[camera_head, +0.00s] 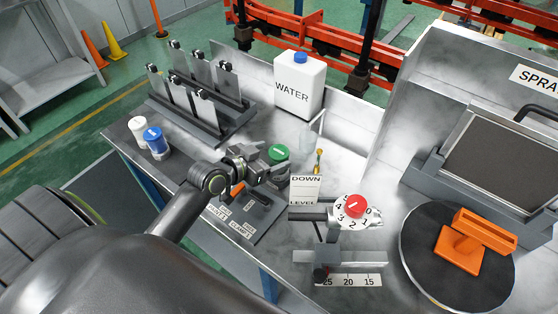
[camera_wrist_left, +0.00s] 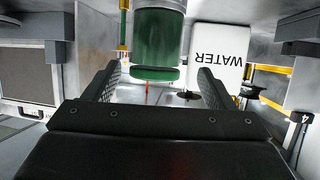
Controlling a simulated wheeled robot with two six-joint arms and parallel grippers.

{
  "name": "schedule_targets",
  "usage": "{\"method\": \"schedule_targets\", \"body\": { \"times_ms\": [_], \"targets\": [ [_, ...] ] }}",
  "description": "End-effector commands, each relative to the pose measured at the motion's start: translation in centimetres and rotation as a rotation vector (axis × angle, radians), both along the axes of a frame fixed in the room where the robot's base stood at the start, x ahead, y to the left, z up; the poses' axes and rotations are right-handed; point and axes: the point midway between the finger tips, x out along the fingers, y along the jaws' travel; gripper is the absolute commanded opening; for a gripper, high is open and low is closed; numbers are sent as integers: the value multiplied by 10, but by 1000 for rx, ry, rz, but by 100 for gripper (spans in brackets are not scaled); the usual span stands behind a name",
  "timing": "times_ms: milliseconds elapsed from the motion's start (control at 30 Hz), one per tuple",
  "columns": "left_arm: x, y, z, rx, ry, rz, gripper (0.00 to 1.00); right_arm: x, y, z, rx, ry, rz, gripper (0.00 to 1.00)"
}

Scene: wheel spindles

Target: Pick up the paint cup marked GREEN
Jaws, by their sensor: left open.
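The green paint cup (camera_head: 279,153) stands on the metal bench, partly hidden by my left gripper. Its lettering is not readable. It also shows in the left wrist view (camera_wrist_left: 158,45), upside down, at the top centre. My left gripper (camera_head: 258,163) is beside the cup on its left. Its two dark fingers (camera_wrist_left: 158,84) are spread apart and appear to be on either side of the cup's near end, with visible gaps. Nothing is held. My right gripper is not in view.
White (camera_head: 137,127) and blue (camera_head: 155,143) cups stand at the bench's left. A rack of grey plates (camera_head: 200,92) and a WATER jug (camera_head: 299,85) stand behind. A glass beaker (camera_head: 309,138), a DOWN/LEVEL sign (camera_head: 304,190) and a red-knobbed dial (camera_head: 354,207) are close right of the cup.

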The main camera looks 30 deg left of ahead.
Motion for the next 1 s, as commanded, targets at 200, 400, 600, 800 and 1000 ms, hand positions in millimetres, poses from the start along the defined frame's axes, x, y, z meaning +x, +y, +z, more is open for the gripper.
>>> {"method": "schedule_targets", "body": {
  "times_ms": [200,400,600,800,1000],
  "targets": [
    [19,-10,-1,-5,0,1,77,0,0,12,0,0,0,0],
    [39,-18,-12,-3,0,2,77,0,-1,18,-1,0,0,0],
    [46,-20,-16,-1,0,1,77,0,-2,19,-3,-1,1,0],
    [45,-20,-16,-1,0,1,75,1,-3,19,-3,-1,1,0],
    [45,-20,-16,0,0,1,49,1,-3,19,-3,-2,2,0]
  ]
}}
